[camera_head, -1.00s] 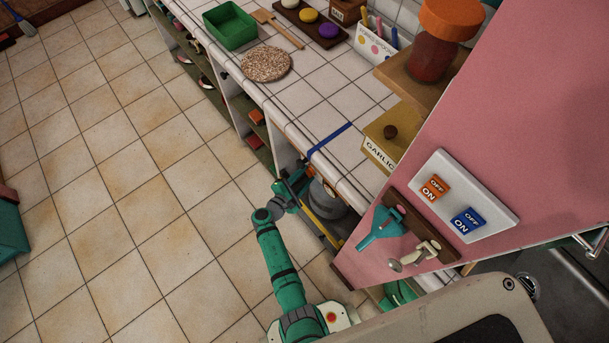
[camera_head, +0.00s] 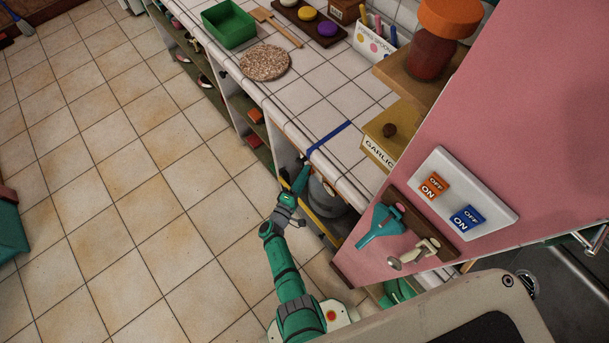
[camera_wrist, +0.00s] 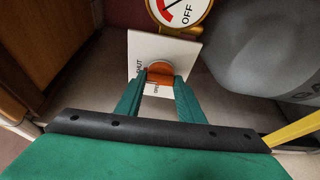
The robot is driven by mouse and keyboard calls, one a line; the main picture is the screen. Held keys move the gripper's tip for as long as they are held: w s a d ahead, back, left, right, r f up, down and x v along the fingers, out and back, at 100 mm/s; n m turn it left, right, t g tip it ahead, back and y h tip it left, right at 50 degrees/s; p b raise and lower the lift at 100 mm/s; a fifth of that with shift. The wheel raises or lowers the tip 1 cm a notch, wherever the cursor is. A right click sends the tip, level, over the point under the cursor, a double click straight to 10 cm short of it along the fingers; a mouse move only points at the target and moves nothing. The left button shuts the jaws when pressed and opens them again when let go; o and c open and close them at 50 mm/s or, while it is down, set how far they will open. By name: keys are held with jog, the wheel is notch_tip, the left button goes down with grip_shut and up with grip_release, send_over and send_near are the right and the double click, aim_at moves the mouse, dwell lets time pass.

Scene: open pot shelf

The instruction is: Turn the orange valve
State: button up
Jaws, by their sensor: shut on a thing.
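The orange valve (camera_wrist: 159,70) sits on a white plate (camera_wrist: 183,52) marked with small lettering, including what looks like "SHUT", in the wrist view. My gripper (camera_wrist: 160,80) reaches it with both green fingers, one on each side, and is shut on the valve. The fingertips hide parts of it. In the head view my gripper (camera_head: 303,172) reaches into the open shelf space under the counter. The valve cannot be made out clearly in that view.
A round gauge (camera_wrist: 181,10) with a red mark and "OFF" is above the plate. A large grey cylinder (camera_wrist: 265,45) stands close on the right. A wooden panel (camera_wrist: 38,50) is on the left.

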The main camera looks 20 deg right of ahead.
jog(key=shift+m, duration=0.3)
jog(key=o, duration=1.1)
jog(key=shift+c, duration=0.2)
jog(key=shift+s+a, duration=0.1)
jog(key=v, duration=1)
jog(key=shift+s+a, duration=0.2)
jog(key=shift+a, duration=0.05)
jog(key=shift+f, duration=0.2)
